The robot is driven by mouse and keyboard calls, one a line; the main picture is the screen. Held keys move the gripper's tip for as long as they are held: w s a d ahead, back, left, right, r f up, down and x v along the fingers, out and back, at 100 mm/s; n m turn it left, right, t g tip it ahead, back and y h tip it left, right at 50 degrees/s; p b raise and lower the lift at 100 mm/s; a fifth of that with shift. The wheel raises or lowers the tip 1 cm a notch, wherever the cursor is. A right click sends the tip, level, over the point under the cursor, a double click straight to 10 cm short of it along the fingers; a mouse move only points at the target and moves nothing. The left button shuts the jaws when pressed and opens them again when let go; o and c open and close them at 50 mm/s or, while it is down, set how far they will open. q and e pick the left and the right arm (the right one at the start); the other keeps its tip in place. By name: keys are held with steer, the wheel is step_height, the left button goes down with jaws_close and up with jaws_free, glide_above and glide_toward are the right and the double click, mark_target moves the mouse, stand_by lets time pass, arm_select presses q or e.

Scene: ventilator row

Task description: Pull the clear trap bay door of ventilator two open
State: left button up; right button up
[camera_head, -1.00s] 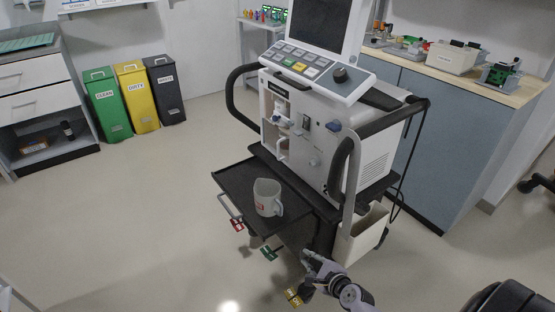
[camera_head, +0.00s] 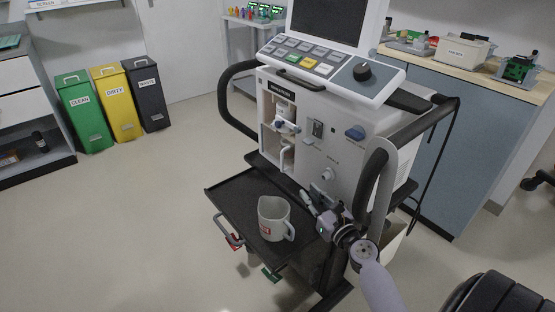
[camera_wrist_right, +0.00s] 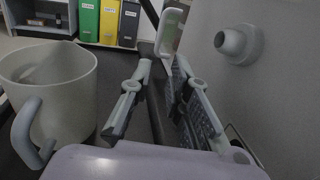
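Ventilator (camera_head: 330,140) stands at centre. Its trap bay (camera_head: 280,125) at the left of its front holds a white trap fitting (camera_head: 285,127). A pale loop handle (camera_head: 286,158) shows low at the bay; I cannot make out the clear door panel itself. In the wrist view the right gripper (camera_wrist_right: 163,70) is open, with nothing held. A pale upright loop (camera_wrist_right: 171,32) shows beyond its fingertips, seemingly apart from them. My left gripper is not in view.
A grey jug (camera_head: 272,218) stands on the dark tray (camera_head: 225,192), close left of my right gripper; the jug is large in the wrist view (camera_wrist_right: 60,85). A dark side rail (camera_head: 375,185) stands near my right arm. Open floor lies left of the tray.

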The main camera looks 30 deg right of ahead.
glide_toward(282, 163)
steer(key=shift+w+d, duration=0.25)
steer(key=shift+w, duration=1)
steer(key=w, duration=0.2)
steer(key=w+b, duration=0.1)
steer(key=w, duration=0.1)
steer(key=w+b, duration=0.1)
steer(key=w, duration=0.2)
steer(key=shift+d+f, duration=0.15)
steer(key=shift+d, duration=0.15)
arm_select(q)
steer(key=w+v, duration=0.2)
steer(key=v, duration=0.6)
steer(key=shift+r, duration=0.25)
arm_select(e)
steer(key=shift+w+d, duration=0.1)
steer(key=shift+w, duration=0.4)
jaws_close()
